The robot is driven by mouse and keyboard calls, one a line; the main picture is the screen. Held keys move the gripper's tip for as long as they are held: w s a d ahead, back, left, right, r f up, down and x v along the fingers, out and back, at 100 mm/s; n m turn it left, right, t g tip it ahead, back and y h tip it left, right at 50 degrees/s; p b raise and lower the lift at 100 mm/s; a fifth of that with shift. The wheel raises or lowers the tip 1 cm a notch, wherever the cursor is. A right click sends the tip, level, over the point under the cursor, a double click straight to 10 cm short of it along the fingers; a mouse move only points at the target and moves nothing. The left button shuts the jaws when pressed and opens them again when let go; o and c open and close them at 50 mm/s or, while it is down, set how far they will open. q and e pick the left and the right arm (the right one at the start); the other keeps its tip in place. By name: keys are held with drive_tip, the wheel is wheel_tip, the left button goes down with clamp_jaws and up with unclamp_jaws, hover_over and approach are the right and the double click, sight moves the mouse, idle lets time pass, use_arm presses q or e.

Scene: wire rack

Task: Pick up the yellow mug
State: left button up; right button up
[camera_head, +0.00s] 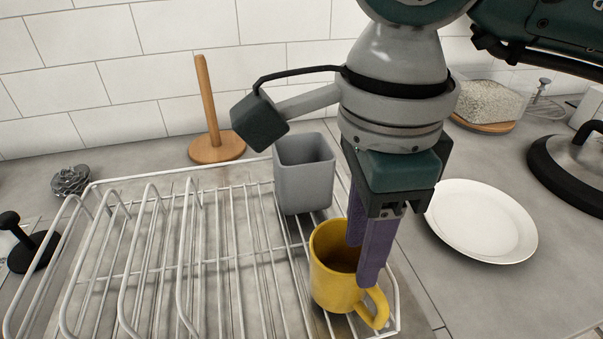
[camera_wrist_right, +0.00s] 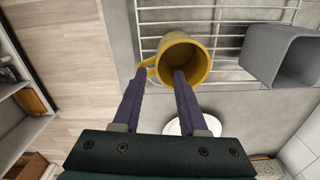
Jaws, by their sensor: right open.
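The yellow mug (camera_head: 332,291) stands upright in the front right corner of the white wire rack (camera_head: 155,266), its handle toward the front right. My right gripper (camera_head: 364,262) points down at the mug's right side with purple fingers apart and empty. In the right wrist view, one finger of the gripper (camera_wrist_right: 160,75) overlaps the opening of the mug (camera_wrist_right: 196,50). The other finger is outside, close to the handle. I cannot tell whether either finger touches the mug. My left gripper is not in view.
A grey square cup (camera_head: 305,185) stands in the rack just behind the mug. A white plate (camera_head: 482,222) lies on the counter to the right. A wooden paper-towel holder (camera_head: 213,140) stands behind the rack. Tall wire loops rise at the rack's left.

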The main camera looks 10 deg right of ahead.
sight(346, 310)
wheel_tip(346, 310, down, 8)
drive_tip(key=shift+a+r, duration=0.1)
idle(0.4)
clamp_jaws()
idle(1.2)
